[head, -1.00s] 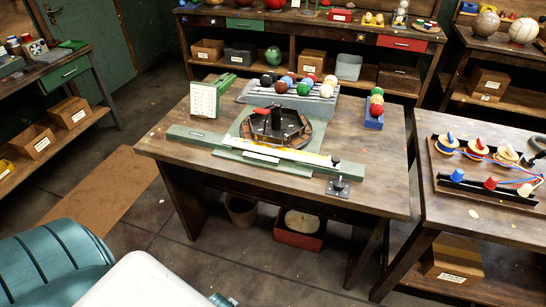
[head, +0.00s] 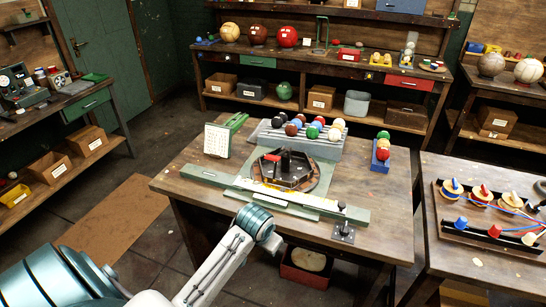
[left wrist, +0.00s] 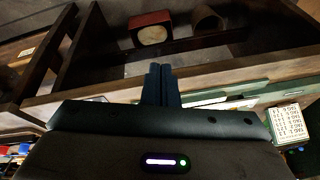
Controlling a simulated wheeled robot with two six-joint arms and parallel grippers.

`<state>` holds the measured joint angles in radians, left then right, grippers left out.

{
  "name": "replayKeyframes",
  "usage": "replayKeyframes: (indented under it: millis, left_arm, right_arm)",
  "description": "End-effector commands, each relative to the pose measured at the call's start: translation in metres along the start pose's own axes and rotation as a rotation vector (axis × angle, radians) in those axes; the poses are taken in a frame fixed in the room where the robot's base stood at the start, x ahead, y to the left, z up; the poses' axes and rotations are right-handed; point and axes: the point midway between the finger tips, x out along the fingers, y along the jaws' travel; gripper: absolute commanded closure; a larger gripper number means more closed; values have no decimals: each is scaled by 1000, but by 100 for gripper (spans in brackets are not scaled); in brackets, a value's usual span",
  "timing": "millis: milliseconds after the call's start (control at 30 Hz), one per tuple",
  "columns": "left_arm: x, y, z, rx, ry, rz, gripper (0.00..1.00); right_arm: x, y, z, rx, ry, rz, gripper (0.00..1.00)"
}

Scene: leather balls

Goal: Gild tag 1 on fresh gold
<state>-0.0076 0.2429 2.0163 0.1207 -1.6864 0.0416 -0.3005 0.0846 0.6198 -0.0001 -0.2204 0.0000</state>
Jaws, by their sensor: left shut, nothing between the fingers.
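My left arm reaches in from the lower left of the head view, its front joint close to the table's near edge; its fingers cannot be made out there. In the left wrist view my left gripper (left wrist: 160,85) is shut and empty, its dark fingers together before the table edge. On the table, a long green rail (head: 207,176) carries a pale and yellowish strip (head: 284,194). Behind it sits a dark hexagonal tray (head: 318,170) with a black upright and a red handle (head: 271,157). I cannot make out tag 1. My right gripper is not in view.
A white card (head: 217,139) stands at the back left of the table (head: 384,222); it shows in the left wrist view (left wrist: 287,125). A rack (head: 329,148) of several coloured balls is behind the tray. A blue ball holder (head: 379,165) and a black fixture (head: 343,233) are right.

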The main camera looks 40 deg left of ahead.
Motion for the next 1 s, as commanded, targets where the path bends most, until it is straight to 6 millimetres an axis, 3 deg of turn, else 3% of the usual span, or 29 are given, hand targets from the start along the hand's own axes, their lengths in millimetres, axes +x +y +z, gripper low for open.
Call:
replayKeyframes:
  millis: [33, 100, 367, 600, 800, 1000]
  left_arm:
    - [-3, -9, -22, -9, 5, -8, 100]
    - [-6, -20, -48, -22, 6, -11, 100]
    - [-28, -66, -141, -89, 7, -22, 100]
    - [-69, -113, -220, -168, 10, -14, 100]
    - [-111, -150, -270, -234, 13, 5, 100]
    - [-139, -171, -294, -274, 15, 24, 100]
  right_arm:
    - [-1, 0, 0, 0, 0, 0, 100]
    - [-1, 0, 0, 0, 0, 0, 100]
    - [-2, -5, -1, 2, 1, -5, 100]
    - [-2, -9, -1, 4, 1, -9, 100]
    - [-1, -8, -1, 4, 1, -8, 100]
    - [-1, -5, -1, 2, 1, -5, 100]
